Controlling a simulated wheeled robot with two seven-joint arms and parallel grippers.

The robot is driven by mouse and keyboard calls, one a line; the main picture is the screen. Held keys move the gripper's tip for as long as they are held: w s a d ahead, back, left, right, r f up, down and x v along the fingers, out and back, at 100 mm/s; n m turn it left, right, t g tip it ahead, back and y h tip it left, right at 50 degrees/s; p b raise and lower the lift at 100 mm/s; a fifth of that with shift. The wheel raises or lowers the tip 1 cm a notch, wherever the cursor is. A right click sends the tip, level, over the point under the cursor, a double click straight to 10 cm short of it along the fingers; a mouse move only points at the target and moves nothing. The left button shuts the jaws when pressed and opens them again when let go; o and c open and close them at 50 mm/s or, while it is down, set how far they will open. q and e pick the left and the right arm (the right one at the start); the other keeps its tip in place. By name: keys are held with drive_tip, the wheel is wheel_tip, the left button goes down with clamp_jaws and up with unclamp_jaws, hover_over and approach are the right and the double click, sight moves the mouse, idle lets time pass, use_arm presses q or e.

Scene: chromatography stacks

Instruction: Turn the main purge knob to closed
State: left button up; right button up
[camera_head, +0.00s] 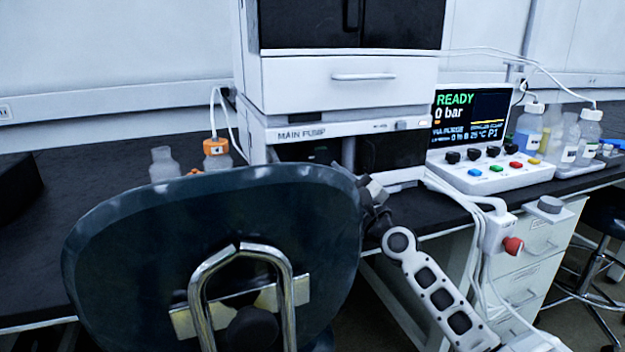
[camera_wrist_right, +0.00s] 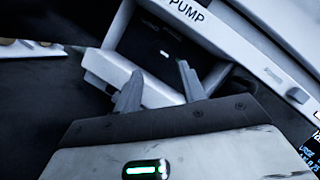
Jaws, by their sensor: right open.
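The white main pump (camera_head: 385,130), labelled "MAIN PUMP", stands on the black bench under a taller unit. Its front has a dark recess (camera_head: 318,152), partly hidden by a chair back. My right gripper (camera_head: 372,190) is just in front of the pump's lower front. In the right wrist view it (camera_wrist_right: 159,72) is open and empty, its fingers pointing at the dark recess (camera_wrist_right: 150,40). A small white mark (camera_wrist_right: 165,53) shows there; a purge knob's outline and setting cannot be made out. My left gripper is not in view.
A dark chair back (camera_head: 120,250) blocks the near left, close to my right gripper. A control box (camera_head: 495,175) with several black knobs and coloured buttons stands right of the pump, under a screen (camera_head: 470,120) reading "READY 0 bar". Bottles (camera_head: 528,130) and cables are further right.

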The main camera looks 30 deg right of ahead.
sight(308, 158)
drive_tip(key=x, duration=0.7)
drive_tip(key=shift+r, duration=0.1)
drive_tip(key=c, duration=0.7)
